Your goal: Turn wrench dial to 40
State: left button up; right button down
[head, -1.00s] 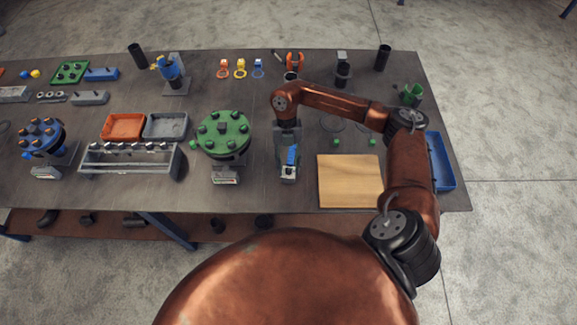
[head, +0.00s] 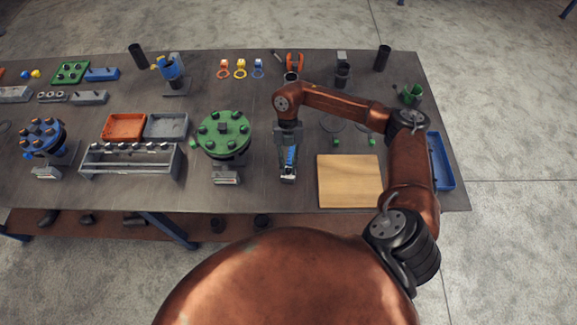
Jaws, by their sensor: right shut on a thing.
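My right gripper (head: 288,165) points down at the front middle of the bench, between the green flange and the wooden board. It is shut on a small blue and grey piece, whose blue part (head: 290,157) shows between the dark fingers. I take this piece to be the wrench dial, but its markings are too small to read. The fingers hide much of it, and I cannot see a wrench clearly. My left gripper is not in view.
A green bolted flange (head: 224,134) stands left of the gripper, and a wooden board (head: 350,180) lies to its right. A grey rack (head: 130,165) and an orange tray (head: 123,127) are further left. A blue tray (head: 442,160) lies at the right edge.

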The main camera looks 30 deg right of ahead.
jog(key=m+p, duration=0.1)
jog(key=m+t+y+p, duration=0.1)
jog(key=m, duration=0.1)
jog(key=shift+s+d+r+p, duration=0.1)
jog(key=shift+d+r+p, duration=0.1)
jog(key=shift+p, duration=0.2)
jog(key=shift+a+f+m, duration=0.1)
jog(key=shift+m, duration=0.4)
jog(key=shift+f, duration=0.1)
jog(key=c, duration=1.8)
grip_release()
jog(key=v, duration=1.2)
